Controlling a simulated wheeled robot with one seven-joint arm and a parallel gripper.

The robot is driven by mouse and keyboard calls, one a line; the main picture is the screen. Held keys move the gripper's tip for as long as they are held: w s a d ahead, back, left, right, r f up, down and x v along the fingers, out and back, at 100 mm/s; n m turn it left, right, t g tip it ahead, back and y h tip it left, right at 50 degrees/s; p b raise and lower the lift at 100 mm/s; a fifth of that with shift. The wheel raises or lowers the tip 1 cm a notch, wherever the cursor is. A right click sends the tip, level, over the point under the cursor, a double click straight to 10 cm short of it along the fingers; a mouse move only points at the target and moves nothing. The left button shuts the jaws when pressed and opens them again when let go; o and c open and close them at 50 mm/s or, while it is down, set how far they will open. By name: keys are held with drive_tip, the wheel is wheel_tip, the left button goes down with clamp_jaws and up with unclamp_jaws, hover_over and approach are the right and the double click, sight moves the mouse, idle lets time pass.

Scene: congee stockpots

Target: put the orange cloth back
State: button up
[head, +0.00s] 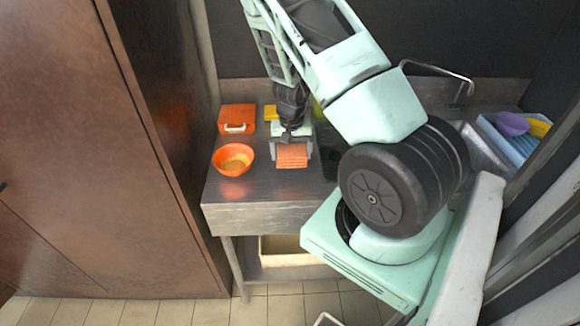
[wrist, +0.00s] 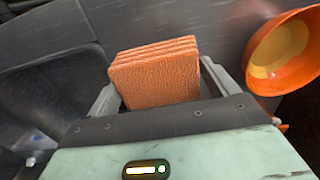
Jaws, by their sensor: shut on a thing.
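The orange cloth (head: 291,156) is a folded, ribbed stack at the front of the steel counter in the head view. My gripper (head: 292,150) is above it with its fingers on either side. In the wrist view the cloth (wrist: 155,75) stands between the two fingers of my gripper (wrist: 158,92), which is shut on it. I cannot tell whether the cloth touches the counter.
An orange bowl (head: 233,160) with yellowish contents stands left of the cloth on the steel counter (head: 250,190). An orange box (head: 237,118) and a yellow item (head: 270,112) are behind. A sink with a faucet (head: 440,72) and a blue rack (head: 510,138) are at the right.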

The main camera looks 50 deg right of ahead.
sight(291, 175)
drive_tip(key=shift+f, duration=3)
drive_tip(key=shift+c, duration=0.3)
drive_tip(key=o, duration=0.8)
drive_tip(key=shift+c, duration=0.2)
